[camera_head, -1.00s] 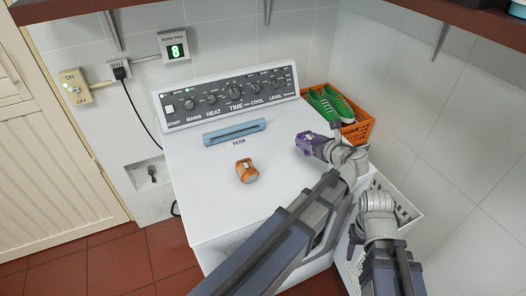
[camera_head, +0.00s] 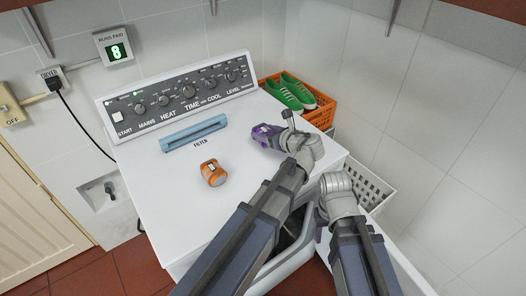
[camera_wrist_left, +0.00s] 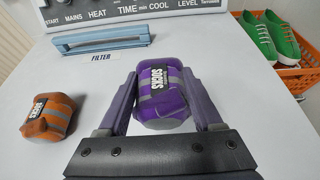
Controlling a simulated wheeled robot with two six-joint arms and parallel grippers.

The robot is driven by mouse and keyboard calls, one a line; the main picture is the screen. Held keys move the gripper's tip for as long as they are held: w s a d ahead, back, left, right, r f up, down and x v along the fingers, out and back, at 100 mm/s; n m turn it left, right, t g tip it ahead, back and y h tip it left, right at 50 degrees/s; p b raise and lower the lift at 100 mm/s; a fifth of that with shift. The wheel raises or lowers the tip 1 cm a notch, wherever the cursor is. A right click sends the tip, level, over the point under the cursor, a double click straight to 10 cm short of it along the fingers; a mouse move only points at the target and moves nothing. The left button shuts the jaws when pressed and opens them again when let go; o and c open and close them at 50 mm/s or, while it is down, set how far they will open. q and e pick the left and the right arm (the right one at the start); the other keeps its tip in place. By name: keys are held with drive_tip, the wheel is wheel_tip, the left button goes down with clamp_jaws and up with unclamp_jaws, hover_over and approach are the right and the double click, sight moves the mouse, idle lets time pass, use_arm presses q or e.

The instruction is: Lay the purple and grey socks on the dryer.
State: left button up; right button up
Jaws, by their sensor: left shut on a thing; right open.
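The purple and grey socks (camera_wrist_left: 162,95) are a rolled bundle with a black SOCKS label. My left gripper (camera_head: 266,136) is shut on them, one finger on each side, as the left wrist view shows. The bundle also shows in the head view (camera_head: 265,130), over the right part of the top of the white dryer (camera_head: 165,210). I cannot tell whether it touches the surface. My right gripper (camera_head: 319,232) is low in front of the dryer, pointing down and mostly hidden by its own wrist; it is open.
An orange basket with green shoes (camera_head: 291,93) and a white basket (camera_head: 372,187) stand right of the dryer.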

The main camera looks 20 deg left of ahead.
use_arm(q)
drive_tip(key=shift+f+b, duration=1.9)
drive_tip(key=shift+f, duration=0.5)
drive_tip(key=shift+f, duration=0.1)
drive_tip(key=shift+f+b, duration=0.15)
drive_tip(key=shift+b, duration=0.15)
drive_tip(key=o, duration=1.4)
drive_tip(key=shift+c, duration=0.2)
